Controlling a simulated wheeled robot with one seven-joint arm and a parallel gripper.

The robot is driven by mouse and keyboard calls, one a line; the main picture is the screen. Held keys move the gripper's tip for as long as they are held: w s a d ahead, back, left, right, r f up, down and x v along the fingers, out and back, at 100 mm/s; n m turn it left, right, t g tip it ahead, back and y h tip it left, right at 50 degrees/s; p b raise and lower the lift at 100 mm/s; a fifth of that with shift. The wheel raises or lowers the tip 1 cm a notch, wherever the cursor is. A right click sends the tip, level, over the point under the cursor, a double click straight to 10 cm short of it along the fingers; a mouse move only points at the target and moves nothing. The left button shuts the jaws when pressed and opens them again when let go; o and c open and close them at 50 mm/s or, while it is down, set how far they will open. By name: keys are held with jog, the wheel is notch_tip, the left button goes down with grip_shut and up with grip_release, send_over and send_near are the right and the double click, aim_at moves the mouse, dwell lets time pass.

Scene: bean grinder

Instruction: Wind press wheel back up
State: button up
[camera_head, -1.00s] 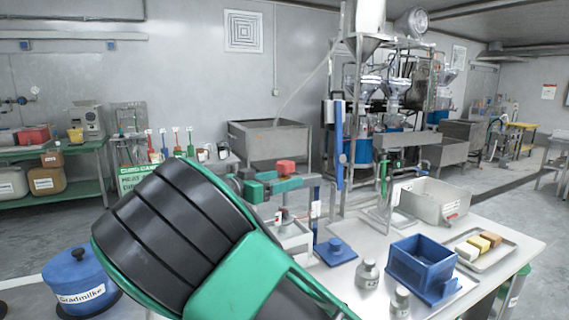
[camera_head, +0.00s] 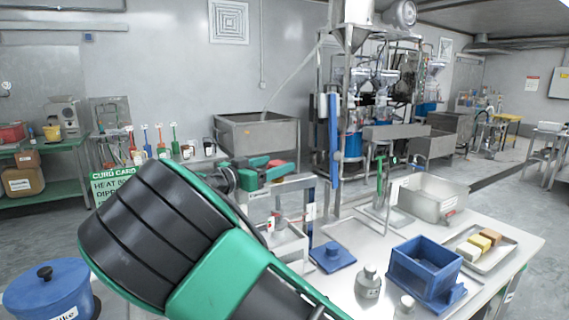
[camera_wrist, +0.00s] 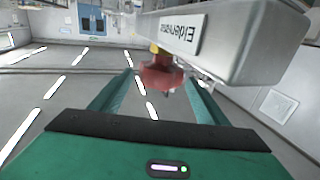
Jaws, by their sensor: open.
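The red press wheel (camera_head: 277,163) sits at the top of the grey press frame (camera_head: 309,200) on the table. My gripper (camera_head: 266,172) is at its height, and its green fingers partly hide the wheel in the head view. In the wrist view the red wheel (camera_wrist: 162,76) appears between my two spread fingers, below a grey beam (camera_wrist: 235,40) with an upside-down label. The fingers look apart from the wheel, though exact contact is hard to tell. The gripper is open. The press's lower part is partly hidden by my arm.
The steel table (camera_head: 490,245) holds a blue box (camera_head: 425,262), a tray of blocks (camera_head: 490,262), a metal basin (camera_head: 432,196), a blue plate (camera_head: 332,257) and small metal weights (camera_head: 369,282). A blue pot (camera_head: 48,290) stands at lower left.

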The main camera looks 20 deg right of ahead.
aim_at(284, 161)
jog(key=shift+x, duration=3)
jog(key=shift+a, duration=0.1)
jog(key=c, duration=1.1)
